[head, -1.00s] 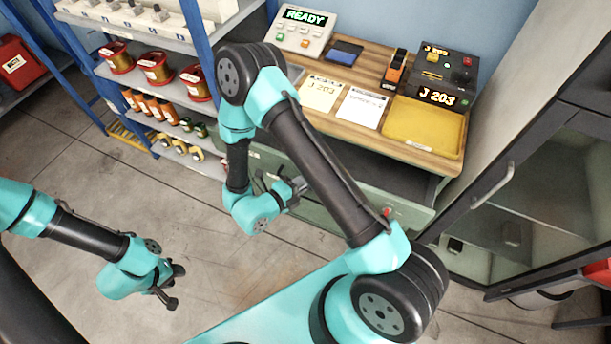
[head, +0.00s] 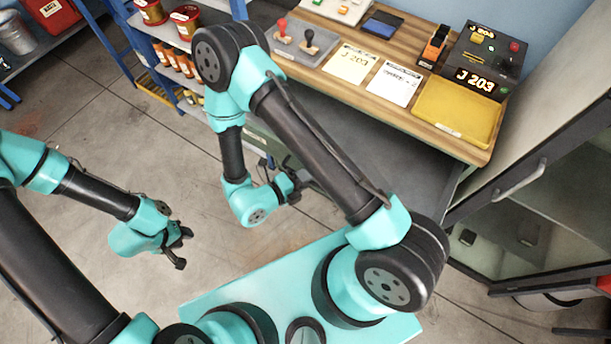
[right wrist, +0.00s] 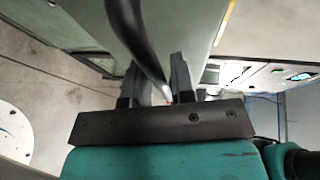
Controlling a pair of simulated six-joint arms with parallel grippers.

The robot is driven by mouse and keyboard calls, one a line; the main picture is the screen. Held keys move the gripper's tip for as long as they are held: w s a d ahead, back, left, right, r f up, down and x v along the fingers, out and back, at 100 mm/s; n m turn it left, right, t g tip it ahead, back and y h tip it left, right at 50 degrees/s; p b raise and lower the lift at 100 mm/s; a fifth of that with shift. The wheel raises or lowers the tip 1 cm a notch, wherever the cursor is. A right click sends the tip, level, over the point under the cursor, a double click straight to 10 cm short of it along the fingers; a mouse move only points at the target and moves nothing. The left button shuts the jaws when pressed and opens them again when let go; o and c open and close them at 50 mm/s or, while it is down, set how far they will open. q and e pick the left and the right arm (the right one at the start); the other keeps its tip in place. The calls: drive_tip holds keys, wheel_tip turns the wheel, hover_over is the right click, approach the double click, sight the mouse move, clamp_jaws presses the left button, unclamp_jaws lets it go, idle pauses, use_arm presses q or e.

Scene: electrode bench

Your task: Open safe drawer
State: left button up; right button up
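The green bench front (head: 268,147), where the safe drawer is, shows left of my right arm and is mostly hidden behind it. How far the drawer stands out cannot be told. In the right wrist view a green panel (right wrist: 185,22) carries a black curved handle (right wrist: 145,45). My right gripper (head: 297,186) is at this front. Its fingers (right wrist: 154,85) stand apart, with the handle running between them, close to the right finger and with a gap to the left one. My left gripper (head: 180,247) is open and empty above the floor at the left.
The wooden benchtop (head: 335,45) holds a yellow tray (head: 455,112), note cards (head: 393,83), a J 203 display box (head: 480,65) and stamps (head: 308,42). A shelf (head: 200,65) stands left. A glass-door cabinet (head: 540,200) stands right. The floor (head: 110,120) between is clear.

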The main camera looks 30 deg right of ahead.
drive_tip(key=shift+o, duration=1.1)
drive_tip(key=v, duration=1.2)
drive_tip(key=shift+x, duration=5.9)
